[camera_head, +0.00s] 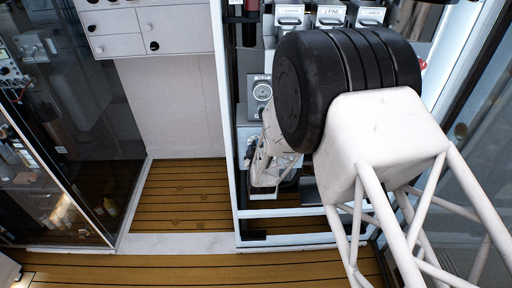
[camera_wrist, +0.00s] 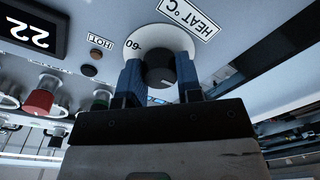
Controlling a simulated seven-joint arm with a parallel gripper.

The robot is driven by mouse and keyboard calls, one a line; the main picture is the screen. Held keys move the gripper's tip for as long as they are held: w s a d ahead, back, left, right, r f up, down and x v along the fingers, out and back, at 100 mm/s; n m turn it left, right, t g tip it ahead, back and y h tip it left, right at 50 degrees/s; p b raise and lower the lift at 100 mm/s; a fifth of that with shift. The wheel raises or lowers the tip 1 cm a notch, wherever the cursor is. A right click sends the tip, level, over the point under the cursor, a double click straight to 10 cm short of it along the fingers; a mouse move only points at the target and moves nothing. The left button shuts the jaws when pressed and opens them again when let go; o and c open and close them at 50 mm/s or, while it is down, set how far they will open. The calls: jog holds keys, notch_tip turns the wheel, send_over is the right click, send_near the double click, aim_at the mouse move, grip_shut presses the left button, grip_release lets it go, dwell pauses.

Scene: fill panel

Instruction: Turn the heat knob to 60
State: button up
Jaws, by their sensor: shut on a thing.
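The heat knob (camera_wrist: 160,72) is dark and round, on a white dial plate (camera_wrist: 172,36) under an upside-down "HEAT °C" label (camera_wrist: 190,16). My gripper (camera_wrist: 160,78) has its two blue fingers on either side of the knob and is shut on it. The "60" mark (camera_wrist: 133,44) shows upside down at the dial's left edge. A light line shows on the knob's lower part, but I cannot tell exactly where the knob points. In the head view my arm hides the knob and gripper.
A display (camera_wrist: 32,30) shows "22" upside down, with a "HOT" label (camera_wrist: 101,41) beside it. A red knob (camera_wrist: 40,98) and a green one (camera_wrist: 101,98) sit left of my gripper.

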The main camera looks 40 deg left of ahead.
jog(key=shift+m, duration=0.3)
jog(key=m, duration=0.4)
jog(key=shift+m, duration=0.4)
jog(key=m, duration=0.4)
jog(key=shift+m+t, duration=0.3)
jog(key=m, duration=0.4)
jog(key=shift+m, duration=0.4)
jog(key=m, duration=0.9)
jog(key=m+t+h, duration=0.1)
jog(key=m, duration=0.8)
jog(key=shift+f, duration=0.15)
jog(key=m, duration=0.4)
jog(key=shift+m, duration=0.3)
